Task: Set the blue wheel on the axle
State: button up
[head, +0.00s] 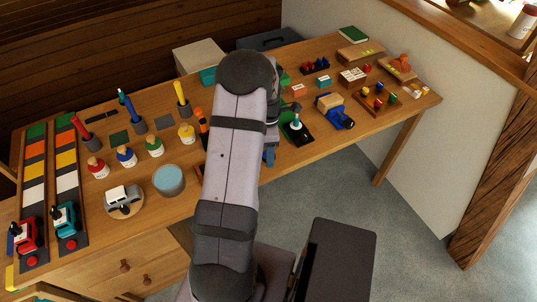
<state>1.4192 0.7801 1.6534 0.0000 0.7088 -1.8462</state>
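My arm (235,150) rises through the middle of the head view and folds over at the elbow. Its far end lies mostly behind the upper arm, so my gripper's fingers do not show clearly. A toy truck (335,110) with a blue body and a wooden block stands right of the arm. A dark and green piece with a pale blue upright part (295,126) stands between the arm and the truck. A blue-grey part (269,155) shows at the arm's right edge, too unclear to name. I cannot make out the blue wheel or the axle for certain.
The wooden table (225,230) is crowded. Striped tracks (67,190) with toy engines lie at left. Peg figures (155,147) stand behind. A wooden tray (385,102) is at right.

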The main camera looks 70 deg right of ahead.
jog(key=shift+f, duration=0.4)
jog(key=c, duration=1.1)
jog(key=shift+r, duration=0.1)
